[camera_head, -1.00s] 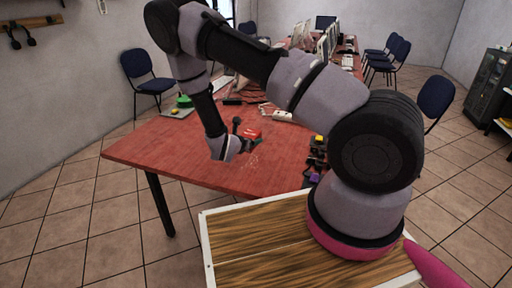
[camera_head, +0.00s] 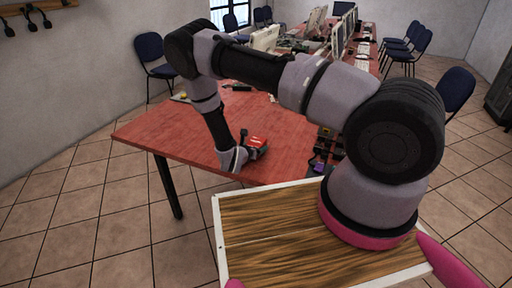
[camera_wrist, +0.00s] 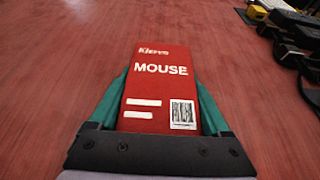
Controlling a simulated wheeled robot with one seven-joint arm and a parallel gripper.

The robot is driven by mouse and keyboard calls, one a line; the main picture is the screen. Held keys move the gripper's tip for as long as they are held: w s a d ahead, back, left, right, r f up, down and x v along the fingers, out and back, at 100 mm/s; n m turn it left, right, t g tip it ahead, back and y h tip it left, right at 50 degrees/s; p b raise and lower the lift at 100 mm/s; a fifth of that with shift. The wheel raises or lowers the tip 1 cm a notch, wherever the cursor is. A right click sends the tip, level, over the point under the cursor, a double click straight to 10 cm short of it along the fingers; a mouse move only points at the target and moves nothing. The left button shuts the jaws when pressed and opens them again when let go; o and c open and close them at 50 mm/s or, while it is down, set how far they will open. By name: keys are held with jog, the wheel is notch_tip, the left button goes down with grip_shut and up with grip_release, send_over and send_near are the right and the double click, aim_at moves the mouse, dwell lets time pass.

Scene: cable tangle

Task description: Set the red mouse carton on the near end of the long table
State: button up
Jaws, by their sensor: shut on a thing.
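The red mouse carton (camera_wrist: 160,85) lies between the two green fingers of my gripper (camera_wrist: 160,105) in the wrist view, with its printed face and barcode toward the camera. My gripper is shut on it. In the head view the carton (camera_head: 256,142) shows just beyond my gripper (camera_head: 250,150), over the near end of the long red table (camera_head: 180,128). The carton appears low over the tabletop; I cannot tell whether it touches.
Dark and yellow items with a purple piece (camera_head: 322,155) lie to the right of the carton near the table edge; dark devices (camera_wrist: 285,30) show there in the wrist view. Monitors (camera_head: 338,38) stand farther back. Bare tabletop surrounds the carton on the left.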

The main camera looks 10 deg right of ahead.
jog(key=o, duration=1.3)
jog(key=shift+f, duration=0.1)
